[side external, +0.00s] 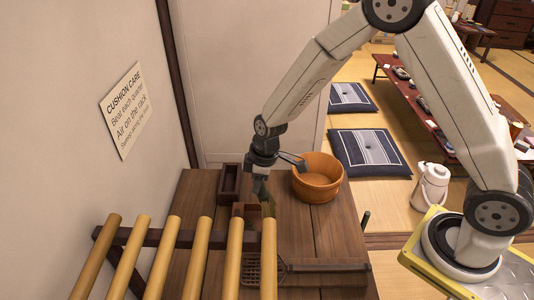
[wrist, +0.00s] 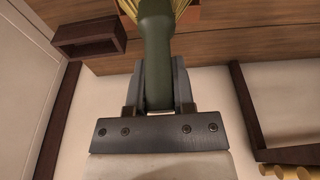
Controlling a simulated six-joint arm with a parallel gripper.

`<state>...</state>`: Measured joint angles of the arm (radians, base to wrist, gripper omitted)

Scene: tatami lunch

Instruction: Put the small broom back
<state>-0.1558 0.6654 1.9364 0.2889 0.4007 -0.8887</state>
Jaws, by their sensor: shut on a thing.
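The small broom has a dark green handle (wrist: 156,50) and yellow straw bristles (wrist: 182,6) at the top edge of the wrist view. My gripper (wrist: 158,95) is shut on the handle. In the side view my gripper (side external: 262,172) points down above the wooden table, with the green handle (side external: 261,188) below it. The bristle end is low and partly hidden there by the bamboo poles, so I cannot tell whether it touches anything. A dark, narrow open wooden box (side external: 230,184) stands just left of my gripper; a similar dark box (wrist: 88,36) shows upper left in the wrist view.
A round wooden tub (side external: 317,179) stands to the right. Bamboo poles (side external: 203,258) on a rack cross the foreground. A wall with a cushion-care sign (side external: 124,110) bounds the left. The plank tabletop (side external: 330,228) is clear near the tub.

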